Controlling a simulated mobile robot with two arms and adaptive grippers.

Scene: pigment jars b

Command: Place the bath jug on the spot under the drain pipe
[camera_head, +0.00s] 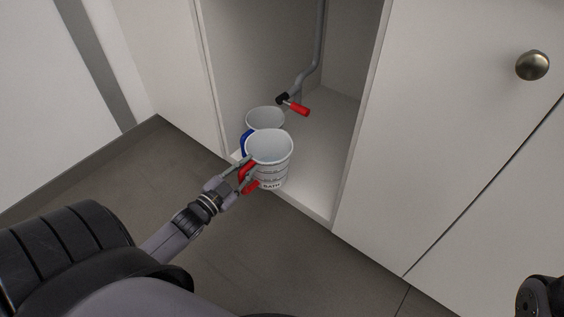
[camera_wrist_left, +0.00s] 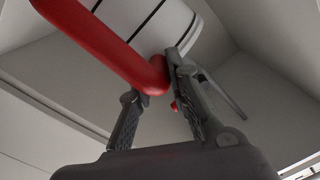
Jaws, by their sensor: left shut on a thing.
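The bath jug (camera_head: 271,160) is a white cup with dark lettering and a red handle. My left gripper (camera_head: 245,175) is shut on that handle. It holds the jug upright at the front edge of the open cabinet. In the left wrist view the red handle (camera_wrist_left: 110,45) passes between the fingers (camera_wrist_left: 155,100), with the white jug body (camera_wrist_left: 160,25) above. The grey drain pipe (camera_head: 318,45) comes down inside the cabinet to a dark end with a red lever (camera_head: 299,109). I cannot make out a marked spot below it.
A second white jug with a blue handle (camera_head: 246,143) stands just behind the bath jug, partly hidden by it. The cabinet floor (camera_head: 325,150) to its right is bare. The cabinet's side walls bound the opening. A closed door with a round knob (camera_head: 532,65) is at right.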

